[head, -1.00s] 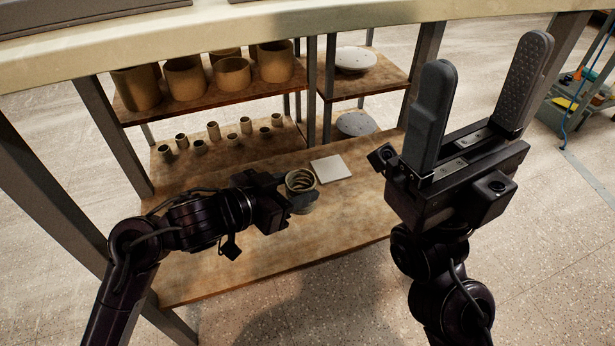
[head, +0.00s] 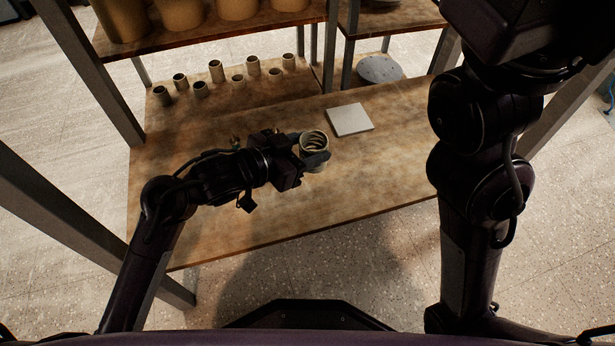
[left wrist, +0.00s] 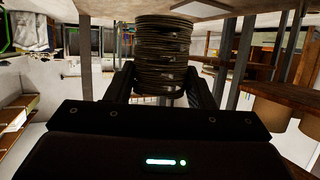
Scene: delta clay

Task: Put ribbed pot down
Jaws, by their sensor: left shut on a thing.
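The ribbed pot (head: 315,141) is a small tan cylinder with dark ridges, open at the top, over the lower wooden shelf (head: 215,225). My left gripper (head: 306,154) is shut on it from the left, one dark finger showing across its near side. In the left wrist view, the ribbed pot (left wrist: 163,50) stands between the two fingers, its far end close to the wood surface. I cannot tell whether it touches the shelf. A pale square tile (head: 349,119) lies on the shelf just right of and behind the pot. My right gripper's fingers are out of frame.
Several small cups (head: 216,70) stand in rows at the back left. Large pots (head: 180,13) stand on the shelf above. A speckled plate (head: 379,69) lies at the back right. Grey posts (head: 332,45) rise at the shelf's edges. The front of the shelf is clear.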

